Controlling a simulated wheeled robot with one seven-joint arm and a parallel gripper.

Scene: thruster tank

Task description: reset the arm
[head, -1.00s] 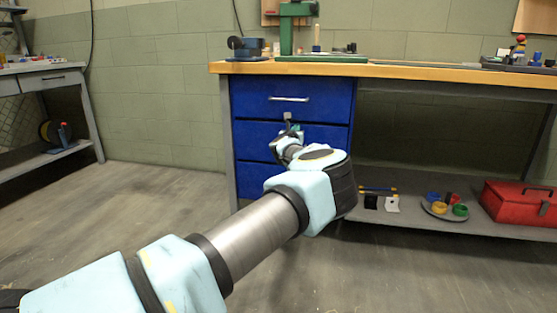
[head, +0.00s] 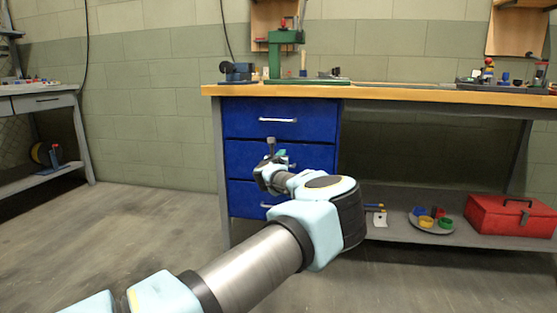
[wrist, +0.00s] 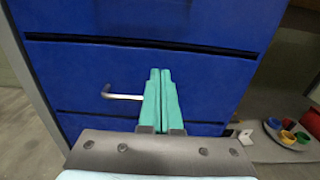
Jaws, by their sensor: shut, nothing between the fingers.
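My arm reaches forward from the bottom of the head view toward the blue drawer unit (head: 240,118) under the workbench. My gripper (head: 284,155) is in front of the middle drawer in the head view, partly hidden by my wrist. In the wrist view my gripper (wrist: 160,72) shows two teal fingers pressed together with nothing between them. The fingers point at the blue drawer fronts (wrist: 80,65). A silver drawer handle (wrist: 122,96) lies just left of the fingers. I cannot tell how far the fingertips are from the drawer front.
The workbench (head: 400,94) carries a green press (head: 275,55) and a blue vise (head: 237,71). On its lower shelf are a plate of colored cups (head: 432,222) and a red toolbox (head: 510,215). A grey side table (head: 45,103) stands left. The floor between is clear.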

